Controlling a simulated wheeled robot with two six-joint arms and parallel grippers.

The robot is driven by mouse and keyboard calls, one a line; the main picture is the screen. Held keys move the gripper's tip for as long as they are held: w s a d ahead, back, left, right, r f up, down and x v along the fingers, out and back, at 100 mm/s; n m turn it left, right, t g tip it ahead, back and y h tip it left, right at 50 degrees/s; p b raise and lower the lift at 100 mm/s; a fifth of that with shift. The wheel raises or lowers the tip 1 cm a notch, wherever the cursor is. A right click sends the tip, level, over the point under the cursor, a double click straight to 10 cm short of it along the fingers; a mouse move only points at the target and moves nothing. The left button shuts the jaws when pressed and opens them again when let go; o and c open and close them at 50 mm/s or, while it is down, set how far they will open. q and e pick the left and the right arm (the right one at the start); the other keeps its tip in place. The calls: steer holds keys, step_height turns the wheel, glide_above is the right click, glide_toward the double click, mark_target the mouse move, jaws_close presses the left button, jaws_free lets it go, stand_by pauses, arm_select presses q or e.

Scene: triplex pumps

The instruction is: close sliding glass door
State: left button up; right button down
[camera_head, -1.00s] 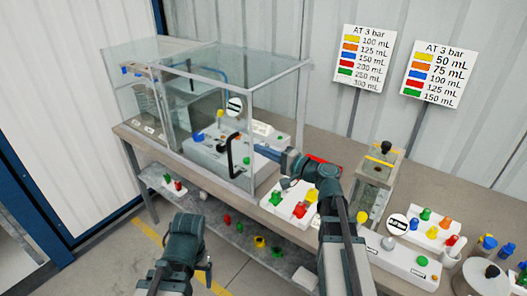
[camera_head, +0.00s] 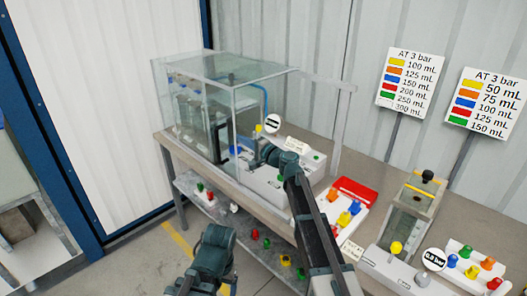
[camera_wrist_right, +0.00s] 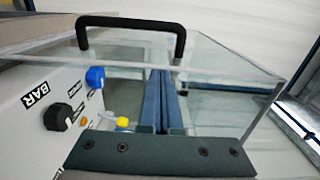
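The sliding glass door (camera_head: 222,122) is a clear panel on the glass enclosure (camera_head: 230,68) on the bench. Its black handle (camera_head: 220,158) shows low on the panel; in the right wrist view the handle (camera_wrist_right: 130,20) arches across the top. My right gripper (camera_head: 243,152) reaches in from the right, close to the handle. In the right wrist view its two blue fingers (camera_wrist_right: 165,85) lie side by side with nothing seen between them, their tips by one handle leg; contact is unclear. My left gripper (camera_head: 226,287) hangs low in front of the bench, its fingers mostly hidden.
A white pump panel (camera_head: 275,188) with knobs stands beside the glass, under an empty frame post (camera_head: 341,130). To the right are a red tray (camera_head: 355,190), a clear tank (camera_head: 408,218) and colored knobs. A lower shelf (camera_head: 225,215) holds small parts.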

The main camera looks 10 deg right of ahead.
mark_target(209, 121)
steer(key=x, duration=2.1)
steer(key=shift+w+r, duration=0.15)
steer(key=shift+w, duration=0.1)
